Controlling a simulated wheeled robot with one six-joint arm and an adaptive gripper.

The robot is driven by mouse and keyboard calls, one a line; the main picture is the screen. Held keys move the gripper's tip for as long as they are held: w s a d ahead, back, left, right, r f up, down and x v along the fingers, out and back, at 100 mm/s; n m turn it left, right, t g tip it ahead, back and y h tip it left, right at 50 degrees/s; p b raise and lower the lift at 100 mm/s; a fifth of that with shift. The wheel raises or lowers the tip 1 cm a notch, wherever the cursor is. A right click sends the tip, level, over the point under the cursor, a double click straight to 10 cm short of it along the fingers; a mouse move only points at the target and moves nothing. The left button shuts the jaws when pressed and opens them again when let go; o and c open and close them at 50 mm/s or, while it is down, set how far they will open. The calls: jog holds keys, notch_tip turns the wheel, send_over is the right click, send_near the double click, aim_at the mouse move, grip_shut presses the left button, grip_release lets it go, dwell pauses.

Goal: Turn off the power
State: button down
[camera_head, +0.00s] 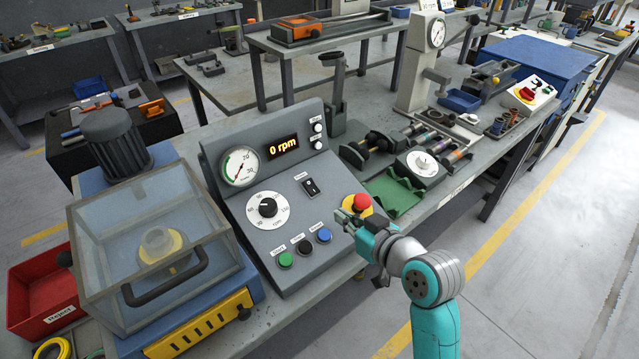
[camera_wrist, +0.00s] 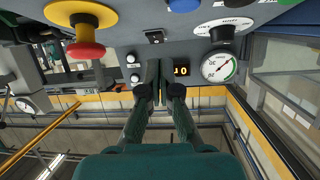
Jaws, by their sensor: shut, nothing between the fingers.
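The grey control panel (camera_head: 295,205) stands on the bench with a lit orange display (camera_head: 283,145) reading "0 rpm". A small black rocker switch (camera_head: 310,187) sits at its upper right under a label too small to read; it also shows in the wrist view (camera_wrist: 155,37). Its rocker position cannot be told. My gripper (camera_head: 345,217) is shut and empty, in front of the panel's right side, below and right of the switch in the head view. In the wrist view its fingertips (camera_wrist: 160,68) point toward the panel, apart from the switch.
A red mushroom button (camera_head: 361,202) on a yellow base is close beside my gripper. A speed dial (camera_head: 267,208) and green (camera_head: 285,259), black (camera_head: 304,246) and blue (camera_head: 323,235) buttons are on the panel. A clear-lidded machine (camera_head: 150,245) stands left; floor right is free.

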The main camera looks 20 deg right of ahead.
notch_tip(320, 180, up, 6)
jog(key=w+d+n+y, duration=0.1)
jog(key=w, duration=0.1)
jog(key=shift+d+n, duration=0.25)
jog(key=shift+n, duration=0.15)
jog(key=shift+w+r, duration=0.1)
send_over(315, 192)
jog(key=s, duration=0.2)
jog(key=f, duration=0.3)
jog(key=shift+d+f, duration=0.1)
jog(key=shift+d, duration=0.2)
jog(key=f, duration=0.1)
jog(key=w+f, duration=0.1)
jog(key=shift+w+a+f, duration=0.2)
jog(key=shift+w+f, duration=0.05)
jog(key=shift+f, duration=0.15)
jog(key=shift+w+a+f, duration=0.1)
jog(key=shift+w+f, duration=0.1)
jog(key=shift+f, duration=0.25)
